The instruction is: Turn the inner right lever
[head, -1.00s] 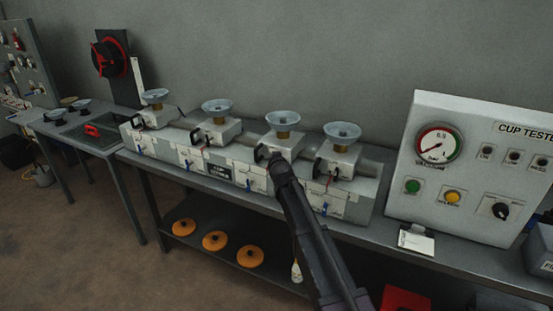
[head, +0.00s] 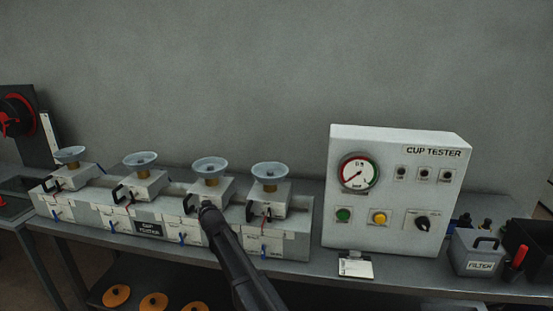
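A row of cup units stands on a long grey-white frame (head: 95,212) on the bench. Each unit has a clear suction cup on a brass stem, a black handle at its left and a blue-tipped lever low on the frame front. The inner right unit (head: 222,188) is third from the left. Its black handle (head: 189,204) is just left of my gripper (head: 206,208), and a blue lever (head: 182,238) hangs below left. My dark gripper reaches up from below to the unit's front. Its fingers are too small to tell open from shut, and contact is unclear.
The outer right unit (head: 265,200) stands close to the right of my arm. Further right are the cup tester box (head: 395,145), a clipboard (head: 355,266) and a filter bin (head: 478,254). Orange discs (head: 117,295) lie on the lower shelf.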

